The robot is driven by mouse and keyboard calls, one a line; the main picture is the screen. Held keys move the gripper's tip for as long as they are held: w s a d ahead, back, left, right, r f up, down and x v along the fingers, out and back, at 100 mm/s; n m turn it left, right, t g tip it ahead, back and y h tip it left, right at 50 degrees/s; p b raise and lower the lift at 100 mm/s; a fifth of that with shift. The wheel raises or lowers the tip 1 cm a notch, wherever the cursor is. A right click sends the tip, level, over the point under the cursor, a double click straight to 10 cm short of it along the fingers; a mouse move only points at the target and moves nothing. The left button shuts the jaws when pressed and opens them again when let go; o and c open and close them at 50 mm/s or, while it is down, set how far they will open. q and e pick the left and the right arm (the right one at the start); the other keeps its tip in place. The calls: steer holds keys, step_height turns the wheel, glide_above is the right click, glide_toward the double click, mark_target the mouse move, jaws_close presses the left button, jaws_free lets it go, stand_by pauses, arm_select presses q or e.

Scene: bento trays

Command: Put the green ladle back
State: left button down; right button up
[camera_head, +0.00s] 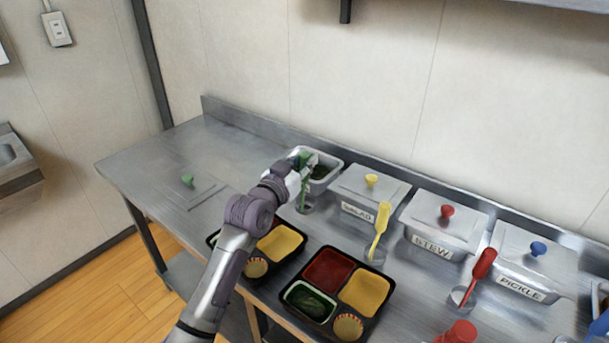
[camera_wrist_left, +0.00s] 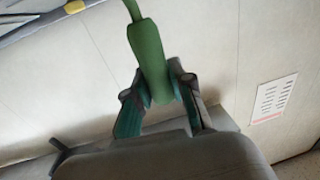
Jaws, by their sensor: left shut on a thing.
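My left gripper (camera_head: 304,169) is shut on the green ladle (camera_head: 303,191), whose green handle fills the space between the fingers in the left wrist view (camera_wrist_left: 150,60). The gripper is above the front side of the open container with dark green food (camera_head: 335,158). The ladle's lower part hangs at a small clear holder (camera_head: 306,208) in front of that container. I cannot tell whether its end is inside the holder. My fingers hide part of the handle. My right gripper is not in view.
The lid with a green knob (camera_head: 188,181) lies on the table at left. Lidded salad (camera_head: 359,211), stew (camera_head: 431,242) and pickle (camera_head: 520,288) containers line the back. Yellow (camera_head: 380,223) and red (camera_head: 484,263) ladles stand in holders. Two bento trays (camera_head: 326,323) (camera_head: 291,261) lie in front.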

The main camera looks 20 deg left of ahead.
mark_target(305, 184)
arm_select(q)
step_height(305, 184, down, 4)
steer(key=shift+r, duration=0.1)
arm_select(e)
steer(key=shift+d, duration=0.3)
arm_select(q)
steer(key=shift+f, duration=0.2)
steer(key=c, duration=1)
jaws_free()
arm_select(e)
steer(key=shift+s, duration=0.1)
arm_select(q)
steer(key=shift+r, duration=0.1)
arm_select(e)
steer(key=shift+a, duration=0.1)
